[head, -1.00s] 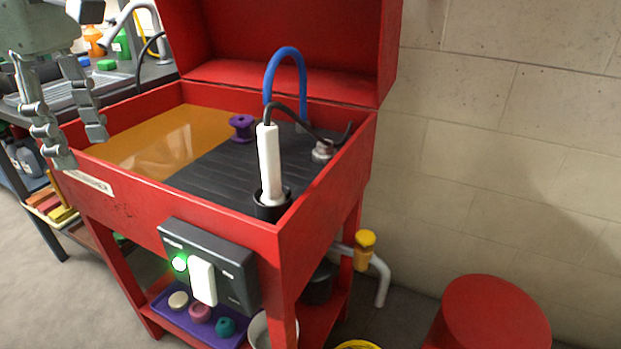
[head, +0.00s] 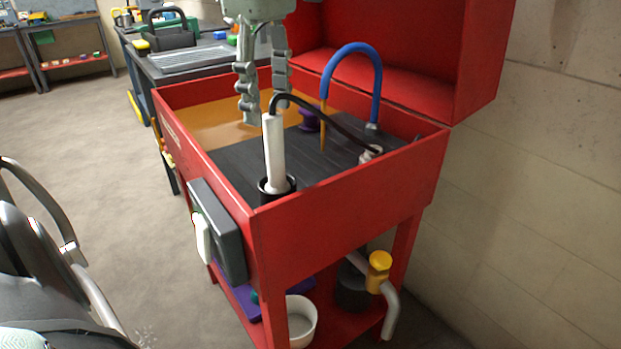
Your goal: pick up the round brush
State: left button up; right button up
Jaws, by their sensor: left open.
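A white cylindrical handle (head: 275,150), probably the round brush, stands nearly upright in a black cup (head: 272,190) at the near edge of the red wash basin (head: 345,195). A black hose (head: 325,118) runs from its top to a fitting at the right. Its lower end is hidden in the cup. My left gripper (head: 265,108) is open and empty, fingers pointing down. It appears above the basin, just behind and above the handle's top in the picture, apart from it. My right gripper is not in view.
A blue spout (head: 352,50) arches over the basin. A purple spool (head: 308,120) sits inside. The raised red lid (head: 385,45) stands behind. A dark box (head: 217,228) is on the basin's outer side. A white bucket (head: 300,320) stands below. Floor at left is mostly clear.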

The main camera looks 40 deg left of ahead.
aim_at(274, 149)
pick_arm(q)
jog(key=shift+w+d, duration=0.1)
jog(key=shift+d, duration=0.05)
jog(key=shift+f, duration=0.35)
jog(key=f, duration=0.7)
jog(key=shift+s+d+f, duration=0.1)
jog(key=shift+s+d, duration=0.1)
grip_shut()
